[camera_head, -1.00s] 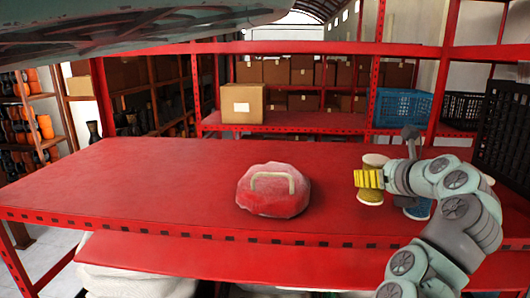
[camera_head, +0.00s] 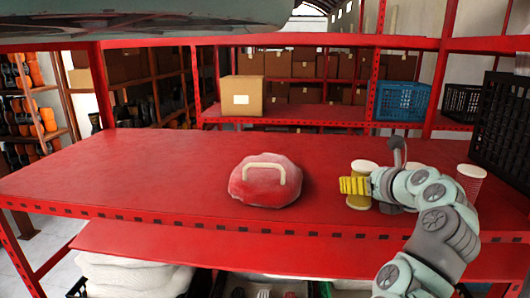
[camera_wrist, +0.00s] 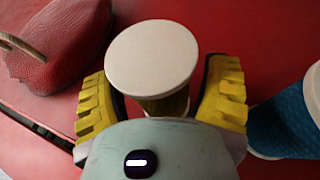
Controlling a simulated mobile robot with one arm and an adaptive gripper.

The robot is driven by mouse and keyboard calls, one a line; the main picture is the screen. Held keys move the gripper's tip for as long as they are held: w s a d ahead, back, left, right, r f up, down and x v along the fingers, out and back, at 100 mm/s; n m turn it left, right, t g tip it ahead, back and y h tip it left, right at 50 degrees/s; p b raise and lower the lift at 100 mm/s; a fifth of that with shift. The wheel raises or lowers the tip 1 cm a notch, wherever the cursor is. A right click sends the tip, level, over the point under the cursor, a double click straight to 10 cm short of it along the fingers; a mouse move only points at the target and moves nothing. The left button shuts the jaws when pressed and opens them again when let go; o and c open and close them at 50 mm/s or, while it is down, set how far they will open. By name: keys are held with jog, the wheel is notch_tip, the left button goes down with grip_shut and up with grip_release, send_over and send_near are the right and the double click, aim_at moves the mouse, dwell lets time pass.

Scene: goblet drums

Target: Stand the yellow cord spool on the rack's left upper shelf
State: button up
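The yellow cord spool (camera_head: 358,201) stands upright on the red shelf board (camera_head: 150,175), right of the red bag. Its cream top disc shows in the wrist view (camera_wrist: 152,58), with a little of the yellow cord (camera_wrist: 168,106) below. My gripper (camera_head: 356,186) has yellow ribbed fingers and is level with the spool's middle. In the wrist view the fingers (camera_wrist: 160,88) are apart on either side of the spool, with a gap at the right finger. The disc hides the left side of the cord. Which board is the left upper shelf is not clear.
A red bag with a pale handle (camera_head: 265,181) lies left of the spool. A pale-rimmed red cup (camera_head: 471,182) stands right of my arm. A blue round object (camera_wrist: 288,122) is close right of the gripper. A black crate (camera_head: 503,130) stands farther right. The board's left is clear.

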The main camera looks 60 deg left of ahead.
jog(key=shift+o, duration=0.3)
jog(key=shift+r, duration=0.1)
jog(key=shift+d+r, duration=0.1)
jog(key=shift+d, duration=0.05)
jog(key=v, duration=1.1)
jog(key=shift+d+r, duration=0.2)
jog(key=shift+d, duration=0.15)
jog(key=shift+s, duration=0.1)
